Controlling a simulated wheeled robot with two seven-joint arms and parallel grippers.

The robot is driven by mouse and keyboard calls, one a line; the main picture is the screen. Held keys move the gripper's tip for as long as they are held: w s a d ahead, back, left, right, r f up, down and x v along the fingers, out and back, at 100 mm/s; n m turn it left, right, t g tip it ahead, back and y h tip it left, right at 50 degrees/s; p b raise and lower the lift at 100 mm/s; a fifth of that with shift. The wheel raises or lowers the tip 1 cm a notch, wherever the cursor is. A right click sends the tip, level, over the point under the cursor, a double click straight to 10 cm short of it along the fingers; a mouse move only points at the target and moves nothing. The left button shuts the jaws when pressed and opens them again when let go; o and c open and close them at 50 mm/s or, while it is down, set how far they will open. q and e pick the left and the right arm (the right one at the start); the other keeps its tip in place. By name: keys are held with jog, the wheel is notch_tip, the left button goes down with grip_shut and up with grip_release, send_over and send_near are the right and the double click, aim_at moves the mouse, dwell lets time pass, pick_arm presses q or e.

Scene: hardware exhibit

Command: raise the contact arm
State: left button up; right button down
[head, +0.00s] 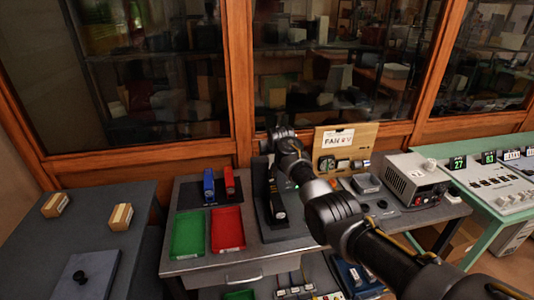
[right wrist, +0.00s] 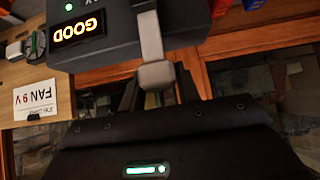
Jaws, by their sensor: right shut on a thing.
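A dark tester (head: 270,222) stands on the grey bench in the head view, partly hidden by my right arm. In the right wrist view the tester's housing (right wrist: 110,22) is upside down, with a lit "GOOD" display (right wrist: 79,30) and a green light. A pale contact arm (right wrist: 151,35) runs from it to a grey block at its end. My right gripper (right wrist: 157,84) is shut on the contact arm's end block, one dark finger on each side. In the head view my right gripper (head: 281,134) is above the tester; its fingertips are hard to make out. My left gripper is not in view.
Left of the tester are a green tray (head: 188,234), a red tray (head: 227,230), and blue (head: 209,185) and red (head: 229,181) items. To the right are a "FAN 9 V" board (head: 345,145) and a power supply (head: 415,180). Glazed cabinets stand close behind.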

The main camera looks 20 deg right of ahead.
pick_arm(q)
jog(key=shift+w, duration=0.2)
pick_arm(e)
jog(key=shift+s+f, duration=0.1)
jog(key=shift+f, duration=0.25)
jog(key=c, duration=1.3)
grip_release()
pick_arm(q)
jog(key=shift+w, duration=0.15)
pick_arm(e)
jog(key=o, duration=0.3)
jog(key=shift+r, duration=0.15)
jog(key=shift+s+r, duration=0.45)
jog(key=shift+r, duration=0.15)
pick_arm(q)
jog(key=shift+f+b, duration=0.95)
pick_arm(e)
jog(key=v, duration=0.9)
